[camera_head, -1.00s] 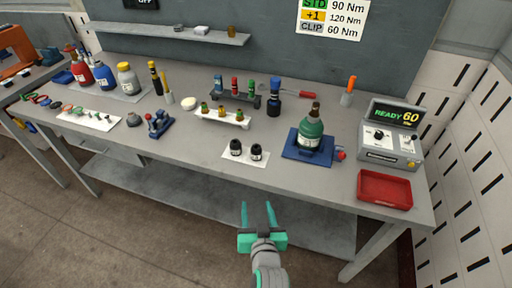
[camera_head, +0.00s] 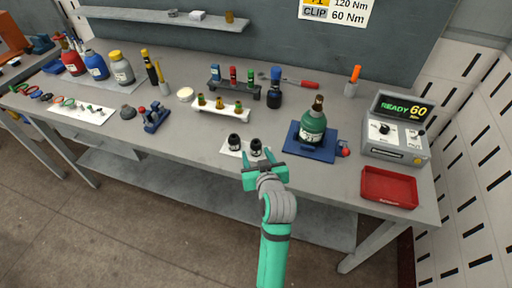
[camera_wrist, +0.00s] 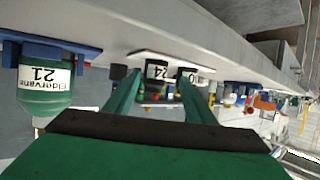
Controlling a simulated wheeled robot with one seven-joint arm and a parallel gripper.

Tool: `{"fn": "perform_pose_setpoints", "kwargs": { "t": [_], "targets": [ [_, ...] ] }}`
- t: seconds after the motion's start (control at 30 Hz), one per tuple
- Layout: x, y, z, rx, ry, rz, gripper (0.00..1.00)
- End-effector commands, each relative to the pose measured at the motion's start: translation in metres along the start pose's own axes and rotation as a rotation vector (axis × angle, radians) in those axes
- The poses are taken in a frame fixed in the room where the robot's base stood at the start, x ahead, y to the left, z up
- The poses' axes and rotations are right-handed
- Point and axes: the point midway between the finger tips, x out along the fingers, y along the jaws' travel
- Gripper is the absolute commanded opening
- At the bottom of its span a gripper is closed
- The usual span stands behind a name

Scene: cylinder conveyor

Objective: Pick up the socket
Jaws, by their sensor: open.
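Two short black sockets stand upright on a white card (camera_head: 228,151) near the front edge of the workbench. The right socket (camera_head: 256,145) and the left socket (camera_head: 234,141) are a small gap apart. My gripper (camera_head: 257,157) is open and empty, just in front of the right socket. In the upside-down wrist view, my gripper's fingers (camera_wrist: 159,78) point toward the socket labelled 24 (camera_wrist: 157,69), which shows between the tips. The other socket (camera_wrist: 186,80) is partly hidden behind one finger.
A green bottle (camera_head: 312,127) stands on a blue base (camera_head: 296,147) right of the sockets. A red tray (camera_head: 389,187) and a tester reading READY 60 (camera_head: 395,130) are farther right. A white rack (camera_head: 222,111) of small fittings is behind.

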Motion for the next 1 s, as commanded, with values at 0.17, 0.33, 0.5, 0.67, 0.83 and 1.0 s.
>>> {"fn": "perform_pose_setpoints", "kwargs": {
  "t": [0.17,0.33,0.5,0.67,0.83,1.0],
  "targets": [
    [0.016,0.007,-0.002,0.003,0.0,0.008,0.5],
    [0.04,0.009,-0.004,0.003,-0.001,0.006,0.5],
    [0.051,0.008,-0.004,0.003,0.0,0.006,0.5],
    [0.052,0.008,-0.004,0.004,0.001,0.007,0.5],
    [0.051,0.008,-0.004,0.004,0.0,0.007,0.24],
    [0.051,0.008,-0.004,0.003,0.001,0.007,0.03]
  ]
}}
